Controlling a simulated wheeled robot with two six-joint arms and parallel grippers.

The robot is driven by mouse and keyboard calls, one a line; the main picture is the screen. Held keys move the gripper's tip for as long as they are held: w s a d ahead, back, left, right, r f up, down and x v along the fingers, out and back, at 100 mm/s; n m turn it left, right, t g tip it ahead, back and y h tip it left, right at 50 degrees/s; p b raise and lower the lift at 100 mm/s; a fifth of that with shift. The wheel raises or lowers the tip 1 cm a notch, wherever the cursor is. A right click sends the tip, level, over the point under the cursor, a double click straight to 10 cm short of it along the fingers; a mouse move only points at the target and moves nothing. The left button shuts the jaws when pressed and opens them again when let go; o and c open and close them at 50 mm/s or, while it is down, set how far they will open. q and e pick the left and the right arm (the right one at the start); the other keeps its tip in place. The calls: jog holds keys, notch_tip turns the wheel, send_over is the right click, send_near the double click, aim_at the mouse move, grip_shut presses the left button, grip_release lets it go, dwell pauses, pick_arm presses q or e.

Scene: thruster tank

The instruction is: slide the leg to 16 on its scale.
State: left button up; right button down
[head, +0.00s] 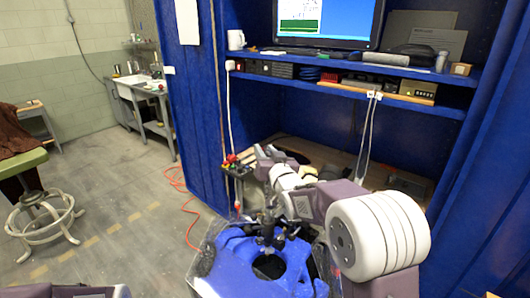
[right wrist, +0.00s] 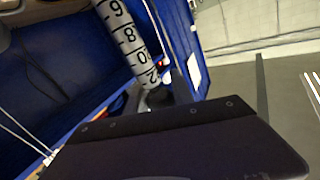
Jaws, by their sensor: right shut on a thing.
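The leg's scale is a grey bar (right wrist: 125,40) with black numbers at the top of the right wrist view. A 6, an 8, a 0 and a 2 show on it; further digits are cut off or hidden, and I cannot read a setting. My right gripper (head: 256,165) is shut beside a small dark unit with red knobs (head: 234,164) in the head view. What lies between its fingers is too small to tell. In the right wrist view a dark plate covers the lower middle and hides the grip. My left gripper is not in view.
A blue body (head: 231,258) with a round opening stands at bottom centre, with a dark fixture (head: 268,230) on it. A blue workbench (head: 300,62) with a monitor (head: 328,20) is behind. An orange cable (head: 190,210) lies on the open floor at left, near a stool (head: 42,215).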

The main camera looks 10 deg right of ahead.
notch_tip(320, 180, down, 16)
jog(key=b, duration=1.5)
jog(key=c, duration=1.1)
grip_release()
jog(key=shift+r, duration=0.1)
jog(key=shift+s, duration=0.15)
send_near(266, 193)
jog(key=w+f, duration=0.1)
jog(key=w, duration=0.2)
jog(key=w+f, duration=0.1)
jog(key=shift+w+d+f, duration=0.25)
jog(key=shift+w+f, duration=0.05)
jog(key=shift+f, duration=0.05)
